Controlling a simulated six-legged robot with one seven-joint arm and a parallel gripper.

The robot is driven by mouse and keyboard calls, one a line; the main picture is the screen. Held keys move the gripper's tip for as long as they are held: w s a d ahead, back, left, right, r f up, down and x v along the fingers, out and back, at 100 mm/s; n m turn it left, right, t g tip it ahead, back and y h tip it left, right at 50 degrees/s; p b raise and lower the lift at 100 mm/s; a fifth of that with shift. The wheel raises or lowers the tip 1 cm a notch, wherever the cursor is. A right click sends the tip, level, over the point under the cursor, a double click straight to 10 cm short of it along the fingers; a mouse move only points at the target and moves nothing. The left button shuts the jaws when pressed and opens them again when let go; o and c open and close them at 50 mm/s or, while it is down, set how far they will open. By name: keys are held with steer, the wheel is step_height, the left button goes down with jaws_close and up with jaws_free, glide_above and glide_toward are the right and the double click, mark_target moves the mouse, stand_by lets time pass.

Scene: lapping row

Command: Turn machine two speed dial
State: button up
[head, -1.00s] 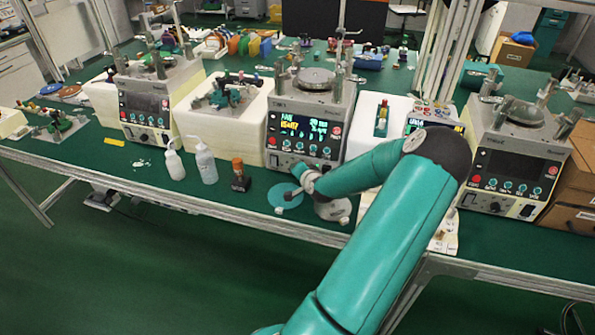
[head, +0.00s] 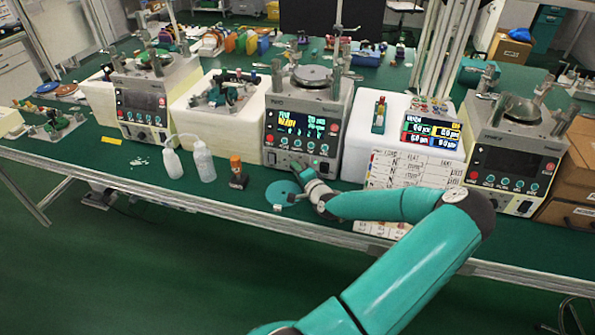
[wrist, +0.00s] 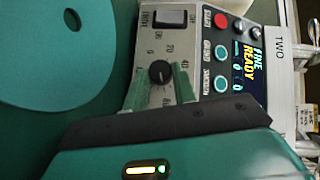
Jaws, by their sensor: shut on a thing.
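Machine two (head: 308,118) stands in the middle of the bench, with a lit screen (head: 300,130) and a round plate on top. The black speed dial (wrist: 160,72) sits on the front panel within a printed number scale. My gripper (wrist: 160,85) is shut on the dial, with one green finger on each side of it. In the head view my gripper (head: 298,168) is at the machine's lower front, and the dial is hidden there.
A black rocker switch (wrist: 171,18) and red and teal buttons (wrist: 220,54) lie close to the dial. A teal disc (head: 283,192) lies on the bench in front. Two white bottles (head: 204,160) and an orange-capped bottle (head: 237,172) stand left. A paper chart (head: 400,170) is at right.

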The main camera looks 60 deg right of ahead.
steer(key=shift+d+r, duration=0.15)
steer(key=shift+r, duration=0.05)
steer(key=o, duration=0.9)
steer(key=shift+w+f, duration=0.1)
steer(key=shift+o, duration=0.4)
steer(key=v, duration=1.4)
steer(key=shift+f, duration=0.1)
